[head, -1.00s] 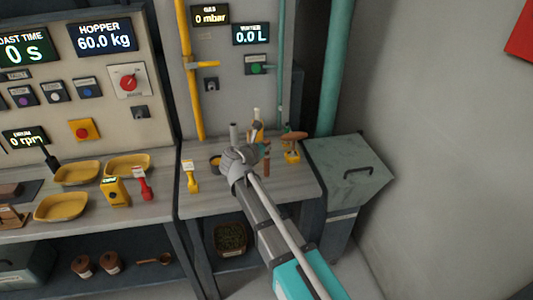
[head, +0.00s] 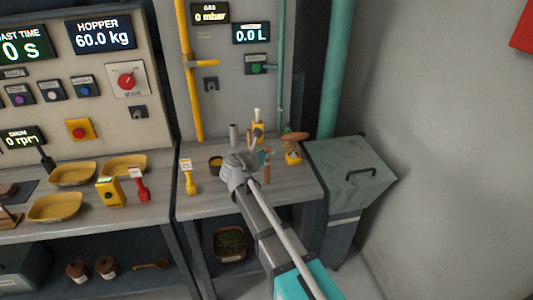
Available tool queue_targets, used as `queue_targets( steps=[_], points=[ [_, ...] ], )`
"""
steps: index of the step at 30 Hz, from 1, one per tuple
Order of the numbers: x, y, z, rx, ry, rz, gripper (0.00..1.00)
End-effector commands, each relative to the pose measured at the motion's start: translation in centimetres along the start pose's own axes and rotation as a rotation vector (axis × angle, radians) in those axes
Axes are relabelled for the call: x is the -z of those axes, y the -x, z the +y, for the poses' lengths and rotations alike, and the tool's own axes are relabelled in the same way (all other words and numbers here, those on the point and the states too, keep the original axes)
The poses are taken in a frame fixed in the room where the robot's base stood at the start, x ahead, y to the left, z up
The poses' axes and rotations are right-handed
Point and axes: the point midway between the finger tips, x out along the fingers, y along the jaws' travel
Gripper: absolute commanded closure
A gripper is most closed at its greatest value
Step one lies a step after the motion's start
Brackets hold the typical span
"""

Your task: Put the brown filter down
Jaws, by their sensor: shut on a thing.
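My gripper (head: 258,155) reaches over the bench below the water display, seen from behind. My own wrist covers much of its fingers and most of what it is shut on. I take the held thing to be the brown filter, but its outline is not clear here. A brown, flat, rounded piece (head: 295,136) shows just right of the gripper, above a small yellow piece (head: 293,158). An upright brown handle (head: 267,172) shows close beside the fingers. I cannot tell whether either touches the gripper.
The bench (head: 205,205) has free room at its front left. A grey lidded bin (head: 345,170) stands right of the bench.

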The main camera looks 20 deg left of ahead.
Motion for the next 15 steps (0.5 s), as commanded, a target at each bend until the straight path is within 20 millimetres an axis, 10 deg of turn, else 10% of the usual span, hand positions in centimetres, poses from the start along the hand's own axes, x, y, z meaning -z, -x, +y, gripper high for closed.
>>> queue_targets(
  steps=[5,6,9,15],
  points=[
    [0.39,-0.13,-0.02,0.000,0.000,0.000,1.00],
    [0.30,-0.11,-0.02,0.000,0.000,0.000,0.69],
    [0.27,-0.10,-0.02,0.000,0.000,0.000,0.51],
    [0.26,-0.11,-0.02,0.000,0.000,0.000,0.40]
  ],
)
